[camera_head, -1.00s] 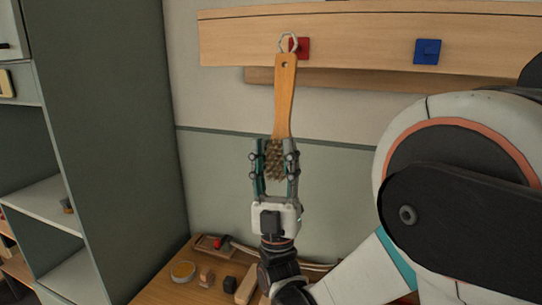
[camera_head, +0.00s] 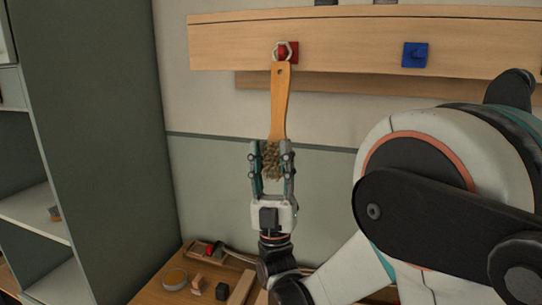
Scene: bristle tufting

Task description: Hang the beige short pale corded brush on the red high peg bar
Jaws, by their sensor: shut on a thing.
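The brush (camera_head: 279,103) has a flat tan wooden handle pointing up and beige bristles at its lower end. A pale cord loop (camera_head: 282,51) sits at the top of the handle. My gripper (camera_head: 271,156) is shut on the bristle end and holds the brush upright in front of the wall. The loop overlaps the red peg (camera_head: 289,51) on the wooden bar (camera_head: 350,45). The red peg shows through and beside the loop. I cannot tell whether the loop is around the peg or only in front of it.
A blue peg (camera_head: 415,55) is on the same bar to the right. A grey-green cabinet (camera_head: 95,130) stands at the left.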

